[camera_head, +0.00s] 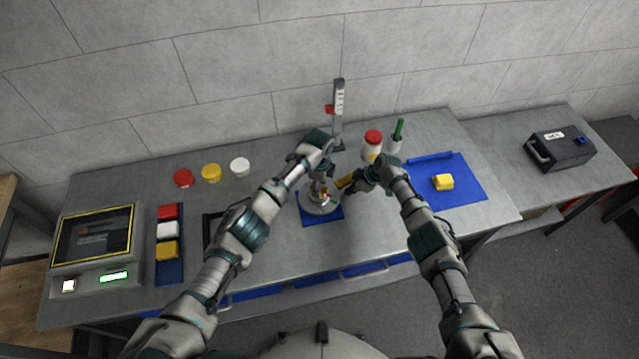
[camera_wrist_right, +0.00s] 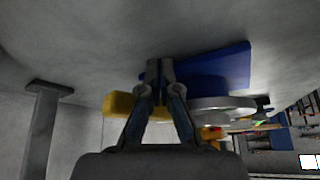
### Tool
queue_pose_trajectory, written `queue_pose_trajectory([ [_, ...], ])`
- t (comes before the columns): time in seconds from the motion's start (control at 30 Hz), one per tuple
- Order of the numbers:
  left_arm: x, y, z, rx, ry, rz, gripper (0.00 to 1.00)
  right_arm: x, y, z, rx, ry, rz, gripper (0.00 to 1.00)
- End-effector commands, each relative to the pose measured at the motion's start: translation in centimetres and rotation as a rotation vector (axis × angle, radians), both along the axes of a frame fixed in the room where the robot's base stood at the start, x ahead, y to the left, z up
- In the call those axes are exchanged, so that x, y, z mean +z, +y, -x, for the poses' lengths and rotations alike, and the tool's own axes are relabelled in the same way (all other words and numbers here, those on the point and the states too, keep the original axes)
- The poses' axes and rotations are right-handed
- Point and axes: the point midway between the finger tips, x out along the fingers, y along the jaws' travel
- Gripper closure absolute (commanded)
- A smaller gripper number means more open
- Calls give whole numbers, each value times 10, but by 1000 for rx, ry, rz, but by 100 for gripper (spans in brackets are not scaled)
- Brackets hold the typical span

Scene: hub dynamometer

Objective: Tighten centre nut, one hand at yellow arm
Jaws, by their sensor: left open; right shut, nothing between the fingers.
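The hub device has a round metal base (camera_head: 321,205) on a blue mat (camera_head: 308,221); brassy parts show at its centre. The centre nut cannot be made out under my left gripper (camera_head: 323,174), which is open above the hub. The yellow arm (camera_head: 344,182) sticks out to the hub's right. My right gripper (camera_head: 357,185) is shut and empty beside it. In the right wrist view its fingertips (camera_wrist_right: 160,72) are together, the yellow arm (camera_wrist_right: 121,104) shows behind the fingers, and the metal base (camera_wrist_right: 222,106) is to the right. Contact with the arm cannot be told.
An upright scale post (camera_head: 338,102) stands behind the hub. A red-lidded jar (camera_head: 372,148) and a green-topped bottle (camera_head: 396,138) stand close behind my right gripper. A yellow block (camera_head: 443,182) lies on the right blue mat (camera_head: 467,188). Three coloured lids (camera_head: 211,173) lie back left.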

Motion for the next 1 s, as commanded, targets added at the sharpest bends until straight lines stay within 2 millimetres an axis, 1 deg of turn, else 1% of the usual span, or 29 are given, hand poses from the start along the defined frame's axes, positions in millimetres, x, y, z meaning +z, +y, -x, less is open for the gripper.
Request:
queue_pose_trajectory([
  [0.03, 0, 0, 0, 0, 0, 0, 54, 0, 0, 0, 0, 0, 0, 100],
  [0.07, 0, 0, 0, 0, 0, 0, 59, 0, 0, 0, 0, 0, 0, 100],
  [0.1, 0, 0, 0, 0, 0, 0, 69, 0, 0, 0, 0, 0, 0, 100],
  [0.17, 0, 0, 0, 0, 0, 0, 84, 0, 0, 0, 0, 0, 0, 100],
  [0.2, 0, 0, 0, 0, 0, 0, 94, 0, 0, 0, 0, 0, 0, 100],
  [0.23, 0, 0, 0, 0, 0, 0, 100, 0, 0, 0, 0, 0, 0, 100],
  [0.43, 1, 0, -1, -8, -2, 1, 100, 0, 0, 0, 0, 0, 0, 100],
  [0.57, 1, 0, -1, -141, -4, 1, 100, 0, 0, 0, 0, 0, 0, 100],
  [0.6, 1, 0, -1, -132, -4, 0, 76, 0, 0, 0, 0, 0, 0, 100],
  [0.67, 1, 0, -1, -131, -4, 0, 61, 0, 0, 0, 0, 0, 0, 100],
  [0.7, 1, 0, -1, -130, -3, 0, 51, 0, 0, 0, 0, 0, 0, 100],
  [0.77, 1, 0, -1, -130, -2, 1, 36, 0, 0, 0, 0, 0, 0, 100],
  [0.8, 1, 0, -1, -130, -2, 1, 33, 0, 0, 0, 0, 0, 0, 100],
  [1.0, 1, 0, 0, -130, -1, 0, 33, 0, 0, 0, 0, 0, 0, 100],
])
